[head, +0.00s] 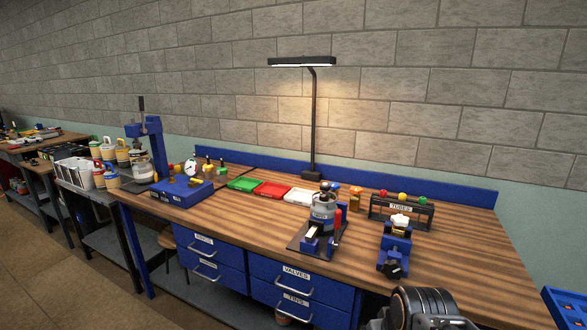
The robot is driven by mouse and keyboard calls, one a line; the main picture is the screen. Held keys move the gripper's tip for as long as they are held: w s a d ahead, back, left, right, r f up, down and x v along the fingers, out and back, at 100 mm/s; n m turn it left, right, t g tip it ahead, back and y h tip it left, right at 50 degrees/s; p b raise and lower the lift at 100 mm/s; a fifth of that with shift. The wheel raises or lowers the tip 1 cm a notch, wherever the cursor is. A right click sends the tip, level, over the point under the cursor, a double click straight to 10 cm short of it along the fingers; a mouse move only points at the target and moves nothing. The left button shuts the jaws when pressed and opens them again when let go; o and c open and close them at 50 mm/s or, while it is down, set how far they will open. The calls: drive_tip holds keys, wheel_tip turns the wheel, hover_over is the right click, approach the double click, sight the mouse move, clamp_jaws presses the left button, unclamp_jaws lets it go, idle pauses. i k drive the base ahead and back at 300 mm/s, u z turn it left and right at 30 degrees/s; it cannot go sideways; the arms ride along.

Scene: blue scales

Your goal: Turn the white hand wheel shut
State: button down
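The white hand wheel (401,220) shows small on top of a blue fixture (396,245) on the right part of the workbench. It looks white with an orange-brown part just under it. I cannot tell from here how far it is turned. A dark piece (392,269) sticks out at the fixture's near end. A dark, rounded part of my arm (428,305) shows at the bottom edge, nearer than the fixture and apart from it in the picture. My gripper's fingers are not visible.
A rack labelled TUBES (401,208) stands close behind the wheel. A grey machine on a dark plate (318,230) stands left of it. A black lamp (313,120) and colored trays (270,189) are farther back. The wooden bench top (475,255) is clear to the right.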

sight(399, 219)
drive_tip(key=u, duration=0.05)
drive_tip(key=k, duration=0.55)
drive_tip(key=z, duration=0.85)
drive_tip(key=i, duration=1.05)
drive_tip(key=u, duration=0.2)
